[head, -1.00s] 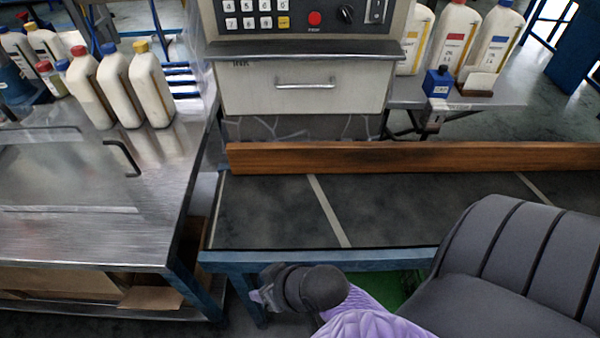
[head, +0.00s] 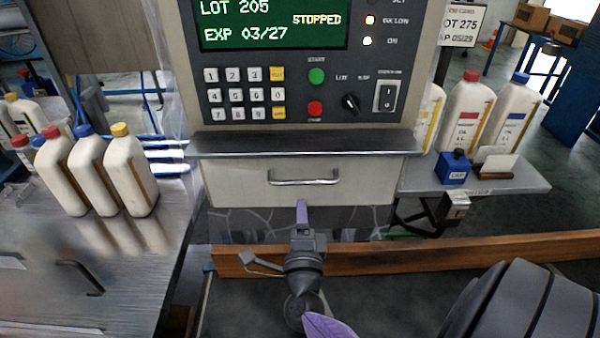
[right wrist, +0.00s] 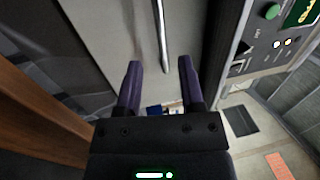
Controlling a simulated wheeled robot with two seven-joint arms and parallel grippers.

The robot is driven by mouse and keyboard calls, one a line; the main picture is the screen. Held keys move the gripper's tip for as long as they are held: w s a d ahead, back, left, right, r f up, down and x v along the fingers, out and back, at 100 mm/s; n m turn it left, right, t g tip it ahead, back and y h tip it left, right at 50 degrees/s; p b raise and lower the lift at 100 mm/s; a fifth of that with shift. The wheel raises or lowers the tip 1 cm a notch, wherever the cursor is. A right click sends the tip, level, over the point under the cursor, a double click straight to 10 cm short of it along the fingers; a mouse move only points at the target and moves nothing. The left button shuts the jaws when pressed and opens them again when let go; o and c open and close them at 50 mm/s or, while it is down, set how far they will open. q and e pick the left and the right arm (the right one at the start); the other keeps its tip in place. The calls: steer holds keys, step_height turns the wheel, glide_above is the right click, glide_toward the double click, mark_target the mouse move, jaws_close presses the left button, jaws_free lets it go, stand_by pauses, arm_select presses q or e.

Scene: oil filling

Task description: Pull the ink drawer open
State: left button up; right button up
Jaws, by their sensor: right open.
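The ink drawer (head: 235,186) is a pale, flat front below the control panel, and it looks shut. Its metal bar handle (head: 304,178) runs across the upper middle. My right gripper (head: 302,212) is just below the handle in the head view, pointing at the drawer. In the right wrist view the gripper (right wrist: 160,85) has its two purple fingers apart with nothing between them. The handle (right wrist: 160,35) shows there beyond the fingertips, and the drawer front (right wrist: 95,30) fills the upper left. My left gripper is not in view.
A control panel (head: 290,75) with a grey ledge (head: 300,142) overhangs the drawer. A wooden rail (head: 400,255) runs below it, behind my right arm. Bottles stand on the metal table (head: 60,260) at left and the shelf (head: 520,180) at right. A blue ink bottle (head: 453,168) sits on that shelf.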

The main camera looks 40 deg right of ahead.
mark_target(300, 180)
steer(key=x, duration=0.8)
steer(key=shift+w+b, duration=0.1)
steer(key=shift+b, duration=0.3)
jaws_close()
stand_by(0.8)
